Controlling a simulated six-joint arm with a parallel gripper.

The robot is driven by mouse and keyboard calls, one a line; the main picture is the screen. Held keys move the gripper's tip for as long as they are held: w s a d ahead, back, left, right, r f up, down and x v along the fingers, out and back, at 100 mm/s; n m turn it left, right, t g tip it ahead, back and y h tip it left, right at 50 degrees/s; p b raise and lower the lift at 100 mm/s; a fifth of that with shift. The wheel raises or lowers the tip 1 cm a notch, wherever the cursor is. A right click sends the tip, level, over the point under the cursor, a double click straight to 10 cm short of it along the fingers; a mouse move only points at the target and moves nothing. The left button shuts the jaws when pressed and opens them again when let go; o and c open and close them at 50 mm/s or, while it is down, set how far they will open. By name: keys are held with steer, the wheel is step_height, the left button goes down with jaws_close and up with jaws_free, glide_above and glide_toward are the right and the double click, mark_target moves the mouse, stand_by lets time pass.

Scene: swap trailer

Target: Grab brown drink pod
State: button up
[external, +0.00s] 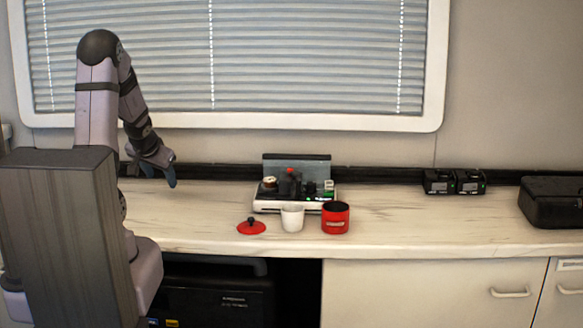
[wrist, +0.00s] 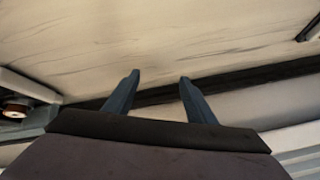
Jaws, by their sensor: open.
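A small round brown-and-cream item, which looks like the brown drink pod (external: 270,183), sits at the left of a white tray-like station (external: 265,206) on the counter. A brown round thing with a pale rim, likely the same pod, shows at the left edge of the wrist view (wrist: 16,109). My gripper (external: 161,180) is above the back left of the counter, left of the station and apart from it. In the wrist view my gripper (wrist: 159,80) has its two blue-grey fingers spread with nothing between them.
A white cup (external: 292,218), a red pot (external: 335,219) and a red lid (external: 251,227) stand in front of the station. Black boxes (external: 454,182) and a black case (external: 555,203) are at right. The counter (external: 405,215) is clear between. A wall and window blinds (external: 280,55) rise behind.

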steer(key=w+d+r+m+t+h, duration=0.2)
steer(key=w+d+m+h, duration=0.1)
steer(key=w+d, duration=0.35)
steer(key=m+g+h, duration=0.7)
steer(key=m+h, duration=0.2)
steer(key=h, duration=0.3)
glide_toward(269, 179)
steer(key=shift+p+x, duration=0.35)
steer(key=shift+x, duration=3.5)
steer(key=c, duration=1.1)
